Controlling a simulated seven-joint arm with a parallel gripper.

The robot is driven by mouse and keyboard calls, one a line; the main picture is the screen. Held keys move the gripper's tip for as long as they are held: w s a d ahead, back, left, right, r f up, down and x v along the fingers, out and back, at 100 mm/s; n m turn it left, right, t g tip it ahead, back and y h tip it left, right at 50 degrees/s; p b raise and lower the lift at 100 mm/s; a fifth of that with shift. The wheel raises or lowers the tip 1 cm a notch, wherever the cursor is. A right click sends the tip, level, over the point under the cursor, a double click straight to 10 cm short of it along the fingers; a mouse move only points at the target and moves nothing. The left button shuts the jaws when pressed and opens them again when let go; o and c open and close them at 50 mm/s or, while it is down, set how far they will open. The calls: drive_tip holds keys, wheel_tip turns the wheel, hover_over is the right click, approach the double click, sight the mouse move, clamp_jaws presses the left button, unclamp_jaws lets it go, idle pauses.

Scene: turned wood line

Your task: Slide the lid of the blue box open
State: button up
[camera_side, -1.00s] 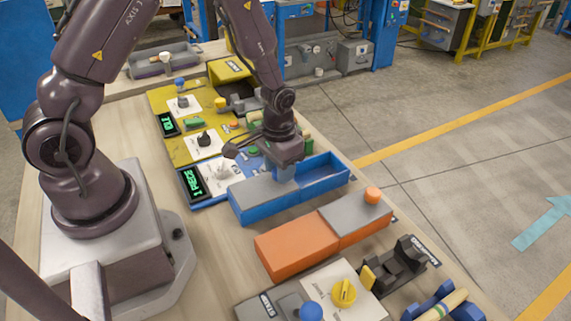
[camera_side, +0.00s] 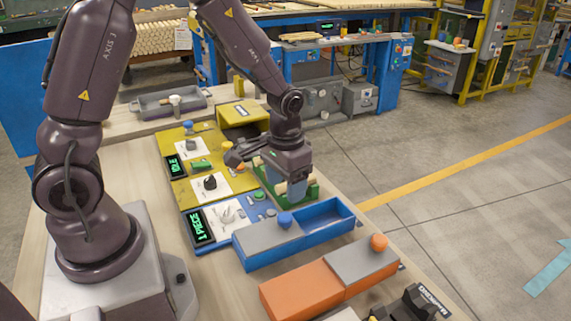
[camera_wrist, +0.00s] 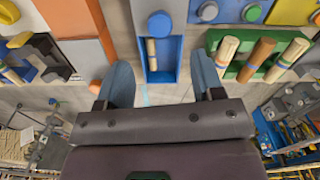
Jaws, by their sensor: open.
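The blue box (camera_side: 265,257) stands on the bench with its grey lid (camera_side: 262,237) over the left part. The right part is open, and the blue knob (camera_side: 285,220) sits at the lid's right end. In the wrist view the open part of the blue box (camera_wrist: 174,60) holds a pale wooden peg (camera_wrist: 151,53); the blue knob (camera_wrist: 160,24) is above it in the picture. My gripper (camera_side: 285,186) is open and empty, raised above the knob and clear of it. Its two fingers (camera_wrist: 163,80) are spread apart in the wrist view.
An orange box (camera_side: 300,292) with a grey lid and orange knob (camera_side: 379,243) stands in front of the blue box. A green rack (camera_side: 314,189) of wooden pegs is behind my gripper. Blue and yellow control panels (camera_side: 227,216) (camera_side: 180,165) lie left of it.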

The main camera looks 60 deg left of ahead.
drive_tip(key=shift+r, duration=2.4)
drive_tip(key=s+d+r+m+t, duration=0.1)
drive_tip(key=s+d+r+t, duration=0.2)
drive_tip(key=s+r, duration=1)
wheel_tip(320, 180, up, 3)
drive_tip(key=t, duration=0.2)
drive_tip(key=shift+s+f+m+t, duration=0.2)
drive_tip(key=shift+s+m+t, duration=0.1)
drive_tip(key=shift+s+m, duration=0.1)
